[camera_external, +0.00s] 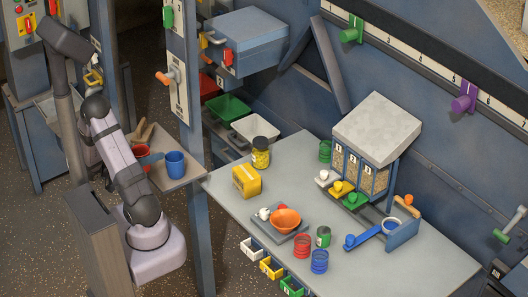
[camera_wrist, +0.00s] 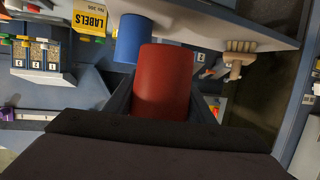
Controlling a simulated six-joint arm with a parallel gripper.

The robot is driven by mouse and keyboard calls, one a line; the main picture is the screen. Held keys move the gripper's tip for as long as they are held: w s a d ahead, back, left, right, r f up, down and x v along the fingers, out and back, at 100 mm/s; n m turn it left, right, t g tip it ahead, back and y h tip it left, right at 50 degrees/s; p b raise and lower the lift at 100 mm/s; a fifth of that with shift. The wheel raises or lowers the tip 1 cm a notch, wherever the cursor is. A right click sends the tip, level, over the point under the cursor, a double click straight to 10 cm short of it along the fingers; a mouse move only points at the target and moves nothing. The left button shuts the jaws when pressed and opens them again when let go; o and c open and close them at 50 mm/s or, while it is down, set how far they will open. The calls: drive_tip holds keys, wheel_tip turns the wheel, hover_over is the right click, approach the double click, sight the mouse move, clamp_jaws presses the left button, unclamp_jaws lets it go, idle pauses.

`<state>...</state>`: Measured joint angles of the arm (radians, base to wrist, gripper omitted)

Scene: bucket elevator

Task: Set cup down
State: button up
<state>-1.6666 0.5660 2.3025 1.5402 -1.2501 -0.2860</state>
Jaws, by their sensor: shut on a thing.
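The red cup (camera_wrist: 162,85) fills the middle of the wrist view, between the dark fingers of my gripper (camera_wrist: 162,104), which is shut on it. In the external view the red cup (camera_external: 143,158) shows at the small side shelf (camera_external: 186,180), partly hidden behind my arm. My gripper is mostly hidden there. A blue cup (camera_external: 175,164) stands upright on the shelf just right of the red cup. It also shows beside the red cup in the wrist view (camera_wrist: 132,38). I cannot tell whether the red cup touches the shelf.
A blue post (camera_external: 200,225) stands right of the shelf.

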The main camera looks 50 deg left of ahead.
drive_tip(key=w+d+r+m+h+p, duration=0.4)
drive_tip(key=w+d+m+h, duration=0.15)
drive_tip(key=w+d, duration=0.5)
drive_tip(key=w+d+f+n+y+b, duration=0.1)
drive_tip(key=w+d+f+b, duration=0.3)
drive_tip(key=w, duration=1)
drive_tip(key=w+d+f+n+y+b, duration=0.1)
drive_tip(key=w+d+b, duration=0.4)
drive_tip(key=w, duration=0.8)
drive_tip(key=w+d+f+n+y+b, duration=0.1)
drive_tip(key=w+d+f+b, duration=0.35)
drive_tip(key=w, duration=0.95)
drive_tip(key=shift+h, duration=0.25)
drive_tip(key=shift+s+d+f+p, duration=0.15)
drive_tip(key=shift+f+p, duration=0.3)
drive_tip(key=shift+f, duration=0.9)
drive_tip(key=shift+w+d+f+p, duration=0.15)
drive_tip(key=shift+f+p, duration=0.35)
drive_tip(key=shift+f, duration=0.85)
drive_tip(key=shift+s+d+f+p, duration=0.15)
drive_tip(key=shift+f+p, duration=0.3)
drive_tip(key=shift+f, duration=0.9)
